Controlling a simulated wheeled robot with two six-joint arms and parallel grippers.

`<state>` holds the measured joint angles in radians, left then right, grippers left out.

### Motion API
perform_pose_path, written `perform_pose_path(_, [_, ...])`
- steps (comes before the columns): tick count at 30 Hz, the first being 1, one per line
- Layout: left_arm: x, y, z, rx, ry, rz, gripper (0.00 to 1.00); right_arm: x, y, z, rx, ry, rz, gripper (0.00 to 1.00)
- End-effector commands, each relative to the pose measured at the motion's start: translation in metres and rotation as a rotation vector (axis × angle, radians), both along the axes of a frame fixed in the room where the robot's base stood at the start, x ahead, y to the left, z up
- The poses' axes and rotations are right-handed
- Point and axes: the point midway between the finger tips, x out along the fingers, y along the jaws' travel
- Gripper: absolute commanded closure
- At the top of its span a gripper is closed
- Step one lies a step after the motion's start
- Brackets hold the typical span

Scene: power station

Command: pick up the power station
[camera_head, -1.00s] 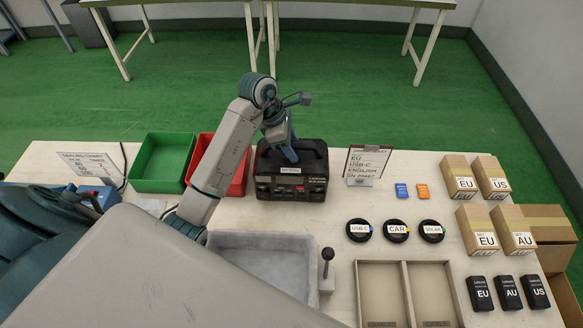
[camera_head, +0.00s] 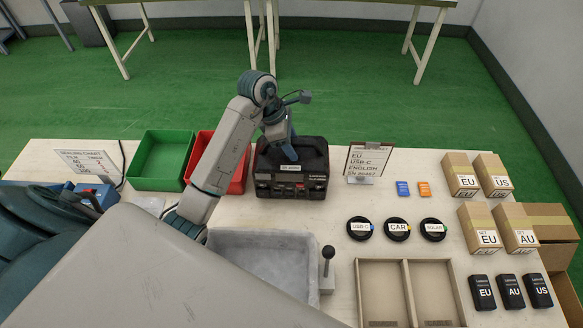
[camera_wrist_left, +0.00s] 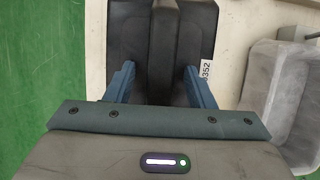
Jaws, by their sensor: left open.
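The power station (camera_head: 305,180) is a black box with a top handle and a front panel of sockets. It stands on the white table, behind the grey tray. My left gripper (camera_head: 287,150) points down at its top from above. In the left wrist view the gripper (camera_wrist_left: 158,85) is open, with one blue finger on each side of the power station's dark handle (camera_wrist_left: 158,45). I cannot tell whether the fingers touch it. A white label with digits shows beside it. My right gripper is not in view.
A green bin (camera_head: 160,163) and a red bin (camera_head: 236,172) stand left of the power station. An order sign (camera_head: 366,162) stands close on its right. The grey tray (camera_head: 265,240) lies in front. Cable coils, boxes and black adapters fill the right side.

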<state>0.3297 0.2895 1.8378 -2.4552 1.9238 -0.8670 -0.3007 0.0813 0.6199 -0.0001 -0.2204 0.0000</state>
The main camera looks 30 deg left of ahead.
Motion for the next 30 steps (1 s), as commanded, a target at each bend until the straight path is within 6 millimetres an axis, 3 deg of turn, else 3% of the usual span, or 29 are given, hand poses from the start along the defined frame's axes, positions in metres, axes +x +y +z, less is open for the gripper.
perform_pose_path(6, [0.0001, 0.0001, 0.0003, 0.0, 0.0, 0.0, 0.51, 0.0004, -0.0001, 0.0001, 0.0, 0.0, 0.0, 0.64])
perform_pose_path(14, [0.0001, 0.0, 0.0002, 0.0, 0.0, 0.0, 1.0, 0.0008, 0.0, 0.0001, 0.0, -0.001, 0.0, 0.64])
perform_pose_path(30, [0.0, 0.0, 0.0001, 0.0, 0.0, 0.0, 1.0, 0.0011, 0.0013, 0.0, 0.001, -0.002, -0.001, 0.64])
